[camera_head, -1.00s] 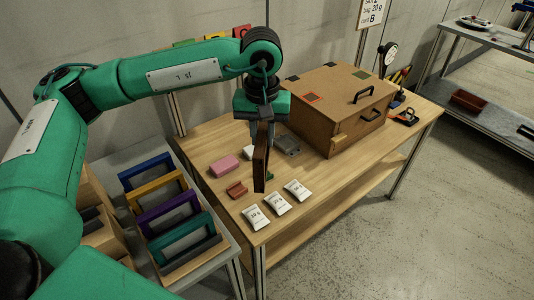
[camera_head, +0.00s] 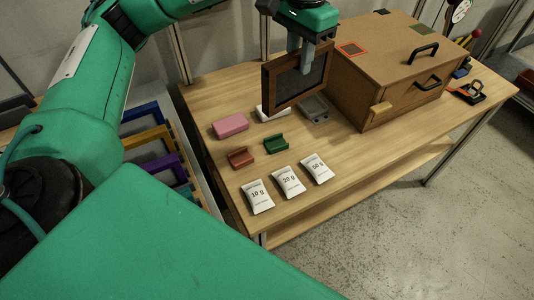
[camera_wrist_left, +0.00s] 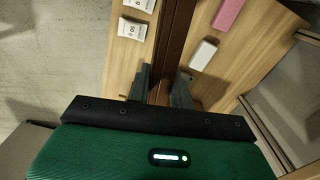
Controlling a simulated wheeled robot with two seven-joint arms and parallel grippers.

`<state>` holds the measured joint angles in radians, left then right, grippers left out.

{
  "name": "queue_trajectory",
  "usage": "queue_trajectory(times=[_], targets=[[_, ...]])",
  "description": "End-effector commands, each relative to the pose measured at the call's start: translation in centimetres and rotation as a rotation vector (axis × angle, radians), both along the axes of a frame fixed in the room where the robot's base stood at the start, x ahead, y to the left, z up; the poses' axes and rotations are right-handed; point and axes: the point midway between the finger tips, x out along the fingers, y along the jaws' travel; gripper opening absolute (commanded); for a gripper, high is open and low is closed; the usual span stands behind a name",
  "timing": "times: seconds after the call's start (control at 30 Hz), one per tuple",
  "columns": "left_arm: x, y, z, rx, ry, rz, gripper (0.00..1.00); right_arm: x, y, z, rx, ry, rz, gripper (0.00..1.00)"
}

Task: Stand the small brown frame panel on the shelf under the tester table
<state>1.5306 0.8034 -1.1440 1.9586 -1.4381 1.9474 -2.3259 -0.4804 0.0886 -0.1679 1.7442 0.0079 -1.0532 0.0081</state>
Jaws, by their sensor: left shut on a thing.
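The small brown frame panel (camera_head: 285,84) hangs upright above the tabletop in the head view, with a dark inner face. My left gripper (camera_head: 303,62) is shut on its upper edge. In the left wrist view the panel (camera_wrist_left: 175,40) shows edge-on between the fingers of the left gripper (camera_wrist_left: 163,85). The tester table (camera_head: 212,92) is a wooden table, with a lower shelf (camera_head: 345,190) partly visible under its front edge. Most of the shelf is hidden by the tabletop. My right gripper is not in view.
A large brown box (camera_head: 385,70) stands on the table's right part. A pink block (camera_head: 230,125), a red holder (camera_head: 241,157), a green holder (camera_head: 275,144) and white weight bags (camera_head: 289,181) lie in front. Coloured frames (camera_head: 150,140) stand at left. Floor at right is clear.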

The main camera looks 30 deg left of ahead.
Motion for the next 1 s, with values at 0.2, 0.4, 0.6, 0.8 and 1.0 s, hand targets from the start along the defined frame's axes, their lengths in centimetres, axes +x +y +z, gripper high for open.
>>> queue_trajectory(times=[0.2,0.4,0.6,0.8,1.0], targets=[[-0.5,0.2,-1.1,0.000,-0.003,-0.126,0.00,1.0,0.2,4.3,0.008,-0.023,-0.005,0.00],[-0.7,0.3,-1.4,0.001,-0.002,-0.171,0.00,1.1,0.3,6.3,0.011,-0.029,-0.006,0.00],[-0.8,0.4,-5.5,0.002,0.003,-0.173,0.00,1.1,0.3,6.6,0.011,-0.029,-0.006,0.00],[-0.8,0.4,-10.9,0.002,0.003,-0.173,0.00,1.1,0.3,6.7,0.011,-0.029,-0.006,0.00],[-0.8,0.3,-15.2,0.000,0.001,-0.173,0.00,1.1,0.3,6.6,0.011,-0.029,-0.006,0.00]])
